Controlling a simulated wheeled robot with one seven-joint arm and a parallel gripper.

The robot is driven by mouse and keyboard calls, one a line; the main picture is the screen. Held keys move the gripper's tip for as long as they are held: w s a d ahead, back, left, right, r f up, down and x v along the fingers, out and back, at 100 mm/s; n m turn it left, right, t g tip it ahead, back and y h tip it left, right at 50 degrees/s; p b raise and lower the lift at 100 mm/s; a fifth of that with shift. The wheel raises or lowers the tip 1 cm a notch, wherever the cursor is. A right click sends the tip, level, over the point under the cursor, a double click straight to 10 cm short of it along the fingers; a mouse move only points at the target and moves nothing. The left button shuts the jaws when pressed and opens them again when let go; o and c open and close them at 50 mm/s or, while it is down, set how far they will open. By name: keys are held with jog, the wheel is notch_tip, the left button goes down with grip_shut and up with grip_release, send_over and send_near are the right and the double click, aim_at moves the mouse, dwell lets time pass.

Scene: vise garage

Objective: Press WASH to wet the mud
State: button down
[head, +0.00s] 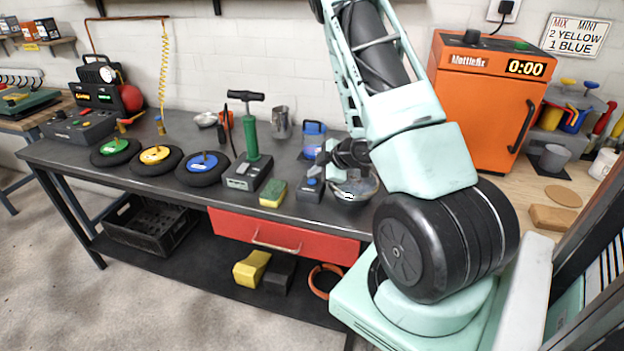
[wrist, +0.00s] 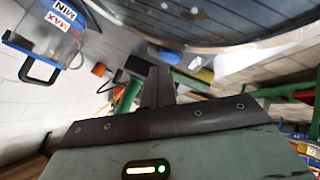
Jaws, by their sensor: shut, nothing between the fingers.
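My gripper (head: 322,166) is over the dark workbench, in front of the blue-lidded jug, with its fingers together and empty. In the wrist view the closed fingers (wrist: 158,82) stick up from the dark palm. Just below the fingertips in the head view is a small dark box with a blue top (head: 312,184). Whether they touch it cannot be told. No WASH label is readable in either view. A shiny metal bowl (head: 356,190) stands right of the box, partly behind my arm. No mud can be made out for certain.
A yellow-green sponge (head: 273,193), a grey box with a green pump (head: 249,171) and several coloured discs (head: 204,166) lie left on the bench. The blue-lidded jug (head: 314,136) stands behind; it also shows in the wrist view (wrist: 50,40). An orange oven (head: 486,100) is right.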

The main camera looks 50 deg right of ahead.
aim_at(316, 182)
jog(key=shift+r, duration=0.15)
notch_tip(316, 182, up, 6)
jog(key=p, duration=0.5)
dwell(1.0)
jog(key=w+a+r+m+g, duration=0.1)
jog(key=w+a+r, duration=0.2)
jog(key=a, duration=0.3)
jog(key=w+a+r, duration=0.2)
jog(key=w+a, duration=0.1)
jog(key=a, duration=0.4)
jog(key=s+a+r+m+g, duration=0.1)
jog(key=s+a+r, duration=0.15)
jog(key=a, duration=0.55)
jog(key=s+a+r+g, duration=0.2)
jog(key=a+r, duration=0.1)
jog(key=a, duration=0.5)
jog(key=s+a+r+g, duration=0.2)
jog(key=s+a, duration=0.5)
jog(key=s, duration=0.4)
jog(key=s+a+r+g, duration=0.3)
jog(key=s+a, duration=0.5)
jog(key=s, duration=0.4)
jog(key=shift+a+r, duration=0.2)
jog(key=shift+r, duration=0.05)
